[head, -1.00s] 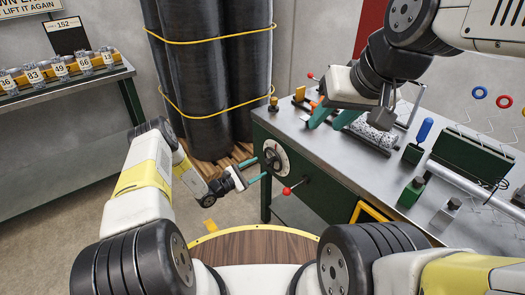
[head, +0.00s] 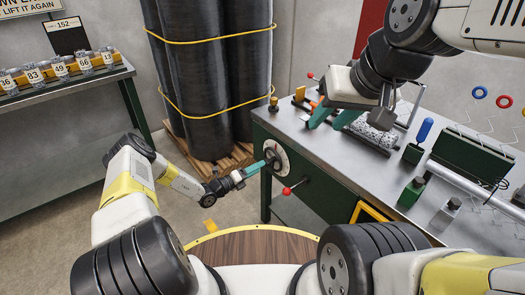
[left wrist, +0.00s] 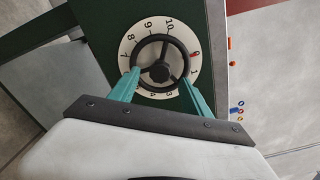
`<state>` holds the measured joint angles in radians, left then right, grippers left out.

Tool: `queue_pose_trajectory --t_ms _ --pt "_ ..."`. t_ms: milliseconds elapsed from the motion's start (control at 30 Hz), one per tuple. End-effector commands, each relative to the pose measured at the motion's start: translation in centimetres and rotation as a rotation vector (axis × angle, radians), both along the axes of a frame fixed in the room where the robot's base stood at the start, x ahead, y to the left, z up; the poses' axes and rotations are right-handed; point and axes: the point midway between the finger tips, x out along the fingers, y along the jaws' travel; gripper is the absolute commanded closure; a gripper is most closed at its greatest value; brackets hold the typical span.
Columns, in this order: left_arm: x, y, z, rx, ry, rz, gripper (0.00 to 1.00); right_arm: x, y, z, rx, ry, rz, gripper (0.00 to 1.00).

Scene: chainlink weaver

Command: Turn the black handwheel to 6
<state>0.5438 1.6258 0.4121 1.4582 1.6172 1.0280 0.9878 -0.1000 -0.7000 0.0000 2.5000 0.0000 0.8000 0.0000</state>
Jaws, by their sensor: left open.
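The black handwheel (head: 271,157) sits on a white numbered dial (head: 282,160) on the green bench front. In the left wrist view the handwheel (left wrist: 161,72) shows its round rim, hub and spokes, and the dial (left wrist: 128,45) has a small red mark on its right side. My left gripper (head: 262,166) is at the handwheel. In the left wrist view its teal fingers (left wrist: 160,78) are open, one on either side of the wheel. Whether they touch the rim I cannot tell. The lower dial numbers are partly hidden. My right gripper (head: 333,115) is open above the bench top.
A red-knobbed lever (head: 287,190) sticks out of the bench front, right of and below the dial. The bench top (head: 345,160) holds a green box, bottles and a blue-handled tool. Dark strapped rolls (head: 205,75) stand on a pallet behind my left arm.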

Motion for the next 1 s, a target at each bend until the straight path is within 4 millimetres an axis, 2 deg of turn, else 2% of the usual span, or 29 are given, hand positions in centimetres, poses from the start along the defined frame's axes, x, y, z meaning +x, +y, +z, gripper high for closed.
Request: queue_pose_trajectory --t_ms 200,367,400,533,900,1000 --pt "0.0 0.0 0.0 -0.196 0.269 0.001 0.44 0.0 0.0 0.0 0.000 0.000 0.000 0.64" --pt "0.0 0.0 0.0 -0.312 0.429 0.000 0.44 0.0 0.0 0.0 0.000 0.000 0.000 0.64" --pt "0.6 -1.1 0.0 -0.309 0.423 -0.004 0.44 0.0 0.0 0.0 0.000 0.000 0.000 0.64" --pt "1.8 -2.7 0.0 -0.306 0.421 -0.002 0.44 0.0 0.0 0.0 0.000 0.000 0.000 0.64" --pt "2.3 -3.3 0.0 -0.305 0.420 -0.001 0.44 0.0 0.0 0.0 0.000 0.000 0.000 0.64" --pt "2.3 -3.3 0.0 -0.305 0.420 -0.001 0.63 0.0 0.0 0.0 0.000 0.000 0.000 0.64"
